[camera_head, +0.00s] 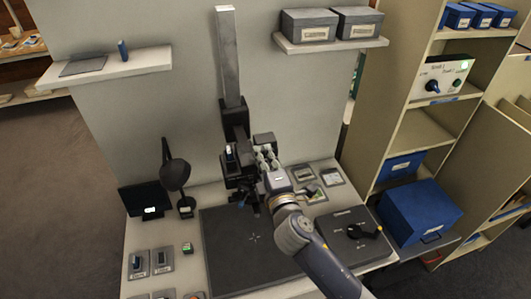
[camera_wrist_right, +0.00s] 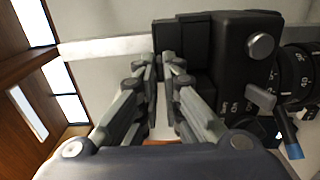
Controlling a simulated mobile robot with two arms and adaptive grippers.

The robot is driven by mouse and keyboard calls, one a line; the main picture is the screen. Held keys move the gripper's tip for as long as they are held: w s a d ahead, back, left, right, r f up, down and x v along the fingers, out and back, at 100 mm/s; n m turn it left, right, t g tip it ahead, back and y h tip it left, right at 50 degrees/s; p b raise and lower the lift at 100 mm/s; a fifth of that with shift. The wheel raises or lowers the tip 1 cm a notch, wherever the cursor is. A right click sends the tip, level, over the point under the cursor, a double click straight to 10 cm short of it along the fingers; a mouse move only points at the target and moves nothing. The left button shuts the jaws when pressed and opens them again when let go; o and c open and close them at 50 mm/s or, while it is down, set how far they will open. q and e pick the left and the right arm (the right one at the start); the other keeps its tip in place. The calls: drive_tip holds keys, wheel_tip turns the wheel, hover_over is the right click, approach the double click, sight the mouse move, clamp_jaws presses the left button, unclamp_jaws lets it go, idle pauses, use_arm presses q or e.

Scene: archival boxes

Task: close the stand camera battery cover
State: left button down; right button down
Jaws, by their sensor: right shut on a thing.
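The dark stand camera (camera_head: 238,166) hangs on a grey column above the table. In the right wrist view its black body (camera_wrist_right: 229,75) fills the right side, with a silver knob, a lever and a ringed lens. My right gripper (camera_head: 267,152) is at the camera's right side. In the right wrist view its two fingers (camera_wrist_right: 162,62) are close together, their tips at a dark flap-like part (camera_wrist_right: 182,38) beside the body, which looks like the battery cover. The fingertips hide part of it, and I cannot tell its exact angle. My left gripper is not in view.
A dark mat (camera_head: 232,262) lies below the camera. A lamp (camera_head: 175,176) and a small monitor (camera_head: 144,198) stand at left. Grey boxes (camera_head: 309,25) sit on a wall shelf above.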

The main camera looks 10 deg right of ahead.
drive_tip(key=shift+f, duration=0.1)
idle(0.5)
drive_tip(key=c, duration=1.8)
unclamp_jaws()
drive_tip(key=shift+o, duration=0.2)
drive_tip(key=shift+s+f, duration=0.1)
drive_tip(key=s, duration=0.8)
drive_tip(key=shift+d, duration=0.1)
